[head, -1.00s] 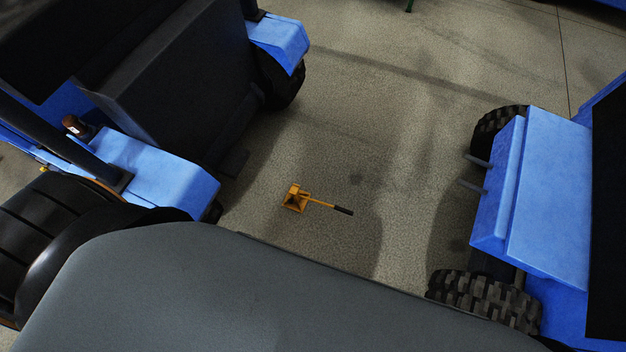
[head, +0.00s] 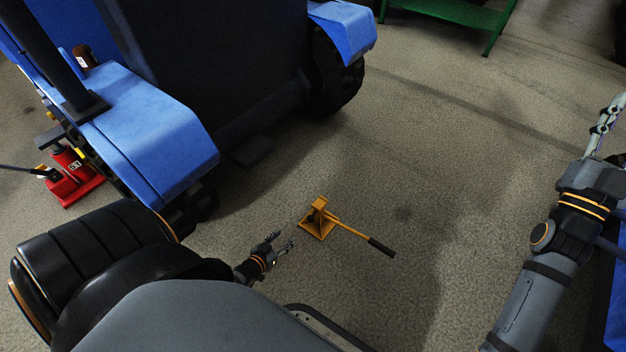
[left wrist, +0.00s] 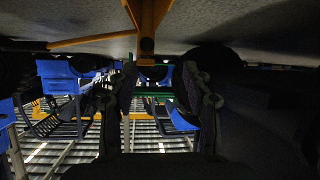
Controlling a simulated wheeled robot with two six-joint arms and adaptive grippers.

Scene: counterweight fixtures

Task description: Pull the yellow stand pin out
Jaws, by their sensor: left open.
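The yellow stand (head: 315,226) sits on the concrete floor, with a square base and a short upright post. A long yellow bar with a black grip (head: 381,247) runs from it to the lower right; I cannot make out a separate pin. My left gripper (head: 284,244) is open and empty, low and just left of the stand. In the left wrist view the scene is upside down: the stand (left wrist: 147,18) hangs from the top, ahead of the spread fingers of the left gripper (left wrist: 160,88). My right gripper (head: 606,125) is at the right edge, its fingers small and unclear.
A blue tractor (head: 150,125) with big black tyres stands at the left. A red jack (head: 74,182) is on the floor beside it. A green bench (head: 455,14) is at the top. The floor right of the stand is clear.

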